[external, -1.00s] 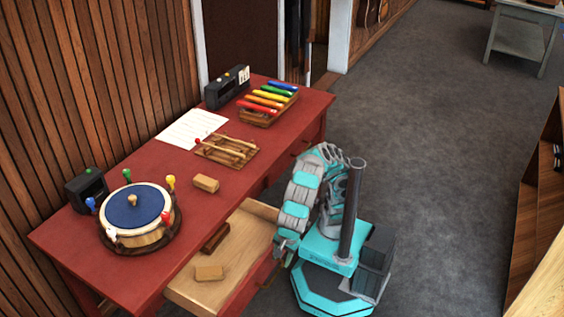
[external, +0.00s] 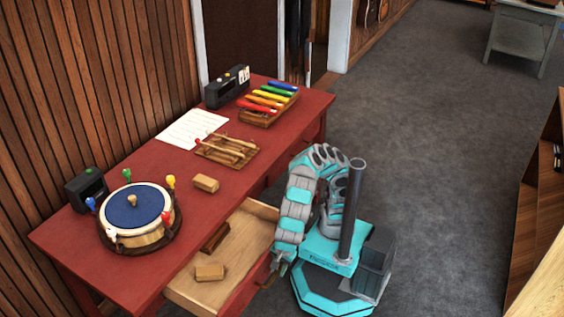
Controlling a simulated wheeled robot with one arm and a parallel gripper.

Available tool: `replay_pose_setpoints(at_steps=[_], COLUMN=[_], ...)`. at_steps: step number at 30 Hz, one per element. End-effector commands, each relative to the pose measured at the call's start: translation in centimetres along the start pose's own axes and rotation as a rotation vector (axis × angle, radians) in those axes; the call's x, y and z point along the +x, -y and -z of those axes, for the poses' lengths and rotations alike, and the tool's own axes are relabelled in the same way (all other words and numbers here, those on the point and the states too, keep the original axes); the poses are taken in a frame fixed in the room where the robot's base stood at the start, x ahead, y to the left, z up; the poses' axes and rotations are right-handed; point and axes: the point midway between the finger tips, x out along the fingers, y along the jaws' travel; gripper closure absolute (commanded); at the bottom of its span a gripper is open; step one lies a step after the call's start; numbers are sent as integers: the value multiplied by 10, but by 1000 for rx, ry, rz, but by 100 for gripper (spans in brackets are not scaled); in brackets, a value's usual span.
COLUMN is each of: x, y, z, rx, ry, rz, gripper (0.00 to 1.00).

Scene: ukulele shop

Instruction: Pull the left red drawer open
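The left red drawer (external: 239,292) of the red table is pulled out, and its pale wooden inside (external: 240,250) shows. It holds a tan block (external: 209,272) and a darker brown block (external: 216,238). My gripper (external: 270,277) points down at the outer side of the drawer front, near its right end. The fingers are small and partly lost against the drawer front and my arm. I cannot tell whether they touch the drawer or its handle, or whether they are open or shut.
The red tabletop (external: 140,222) holds a drum (external: 136,213), a tan block (external: 206,183), mallets on a tray (external: 228,150), a colourful xylophone (external: 268,102), paper (external: 192,128) and two dark boxes. Grey floor (external: 430,150) is clear to the right. A wooden shelf (external: 535,215) stands at the right edge.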

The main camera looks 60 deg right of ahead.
Motion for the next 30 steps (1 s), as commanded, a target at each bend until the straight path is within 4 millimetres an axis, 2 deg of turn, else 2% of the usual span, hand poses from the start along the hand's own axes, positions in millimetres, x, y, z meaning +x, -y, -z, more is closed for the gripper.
replay_pose_setpoints(at_steps=[1, 8, 30], x=[0, 0, 0], y=[0, 0, 0], z=[0, 0, 0], rx=[0, 0, 0], ry=[0, 0, 0], rz=[0, 0, 0], gripper=[76, 100, 100])
